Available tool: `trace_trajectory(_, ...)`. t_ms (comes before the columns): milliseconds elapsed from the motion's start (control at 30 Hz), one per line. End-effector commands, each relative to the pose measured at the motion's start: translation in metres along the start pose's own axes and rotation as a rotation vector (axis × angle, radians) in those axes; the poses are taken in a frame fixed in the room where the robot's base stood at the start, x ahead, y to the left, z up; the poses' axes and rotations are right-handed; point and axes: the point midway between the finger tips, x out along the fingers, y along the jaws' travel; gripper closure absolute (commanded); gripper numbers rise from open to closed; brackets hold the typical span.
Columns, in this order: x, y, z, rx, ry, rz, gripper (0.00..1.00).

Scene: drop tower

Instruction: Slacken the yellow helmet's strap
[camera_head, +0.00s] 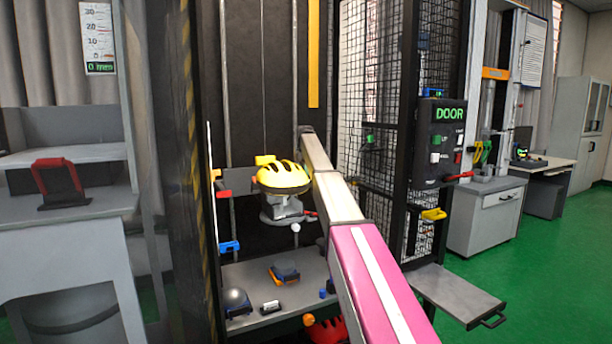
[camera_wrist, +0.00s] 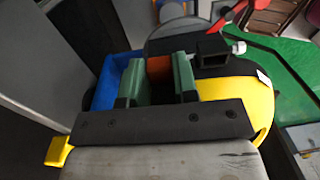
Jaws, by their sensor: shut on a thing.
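The yellow helmet (camera_head: 284,176), with black vents, sits on a grey mount inside the drop tower in the head view. In the wrist view part of its yellow shell (camera_wrist: 245,95) shows at the right, close beside my gripper (camera_wrist: 158,68). The two green fingers are shut on a small orange piece (camera_wrist: 158,70). Whether that piece belongs to the helmet's strap cannot be told. No clear length of strap shows. In the head view my arm reaches up to the right of the helmet, and I cannot make out the fingers there.
A blue part (camera_wrist: 107,78) lies just left of the fingers. The tower's shelf (camera_head: 255,275) holds a grey dome (camera_head: 237,301) and several small items. A mesh door (camera_head: 370,120) and a DOOR control box (camera_head: 440,140) stand right of my arm. Green floor is open farther right.

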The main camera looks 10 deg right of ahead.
Motion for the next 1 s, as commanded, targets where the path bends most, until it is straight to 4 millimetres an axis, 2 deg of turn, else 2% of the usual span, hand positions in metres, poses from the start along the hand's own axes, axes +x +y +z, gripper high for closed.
trace_trajectory(33,-0.010,0.001,0.001,0.000,0.000,0.001,0.80)
trace_trajectory(133,-0.021,0.001,0.000,0.000,0.000,0.001,0.80)
trace_trajectory(367,-0.021,0.000,0.000,0.000,0.000,0.001,0.80)
trace_trajectory(467,-0.021,0.000,0.000,0.000,0.000,0.000,0.50)
trace_trajectory(500,-0.021,0.000,0.000,0.000,0.000,0.000,0.47)
trace_trajectory(833,-0.023,0.000,0.000,0.000,0.000,0.001,0.47)
trace_trajectory(1000,-0.035,0.001,0.001,0.000,0.000,0.001,0.47)
